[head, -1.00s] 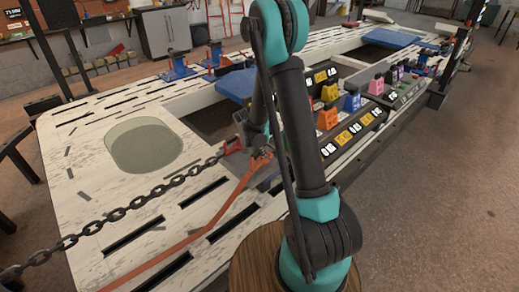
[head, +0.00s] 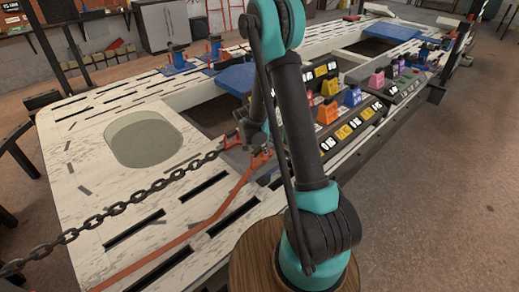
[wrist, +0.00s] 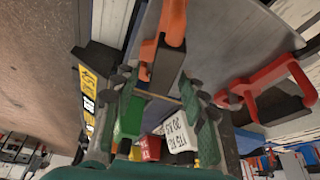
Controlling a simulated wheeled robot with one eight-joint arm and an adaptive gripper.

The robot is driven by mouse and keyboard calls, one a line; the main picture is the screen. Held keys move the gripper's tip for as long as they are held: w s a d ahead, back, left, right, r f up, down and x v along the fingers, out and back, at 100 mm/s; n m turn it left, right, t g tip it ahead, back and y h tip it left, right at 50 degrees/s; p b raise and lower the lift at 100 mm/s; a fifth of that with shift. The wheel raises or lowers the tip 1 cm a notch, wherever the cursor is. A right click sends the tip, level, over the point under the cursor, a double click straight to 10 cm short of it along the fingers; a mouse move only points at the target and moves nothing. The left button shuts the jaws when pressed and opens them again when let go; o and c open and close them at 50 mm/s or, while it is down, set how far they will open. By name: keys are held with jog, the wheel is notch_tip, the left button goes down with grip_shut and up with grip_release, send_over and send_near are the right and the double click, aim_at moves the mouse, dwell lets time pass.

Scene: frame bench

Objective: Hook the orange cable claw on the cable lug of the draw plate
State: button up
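The orange cable claw (head: 260,158) is at the end of the orange cable (head: 205,224), on the near side of the grey draw plate (wrist: 225,40). In the wrist view the orange claw (wrist: 170,30) reaches down from the top, with a dark block (wrist: 166,68) at its end, perhaps the cable lug. I cannot tell if the claw is hooked on it. My gripper (wrist: 162,95) has its fingers apart, on either side of the claw's end, with no clear contact. In the head view my arm partly hides the plate.
A red claw (wrist: 265,85) on the dark chain (head: 125,207) sits over another dark block on the plate, close beside my gripper. Coloured numbered blocks (head: 327,110) stand along the bench (head: 85,190). A wide opening lies beyond the plate.

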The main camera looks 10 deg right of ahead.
jog(key=shift+r, duration=0.1)
jog(key=v, duration=1.1)
jog(key=shift+r, duration=0.4)
jog(key=shift+s, duration=0.1)
jog(key=s+d+r+n+y, duration=0.1)
jog(key=s+d+n, duration=0.1)
jog(key=s, duration=0.6)
jog(key=s+d+r+n+y, duration=0.1)
jog(key=s+n, duration=0.3)
jog(key=s, duration=0.5)
jog(key=s+d+r+n+y, duration=0.1)
jog(key=s+d, duration=0.3)
jog(key=s, duration=0.5)
jog(key=shift+r+n+t, duration=0.25)
jog(key=shift+n+t, duration=0.15)
jog(key=shift+n, duration=0.5)
jog(key=shift+d, duration=0.1)
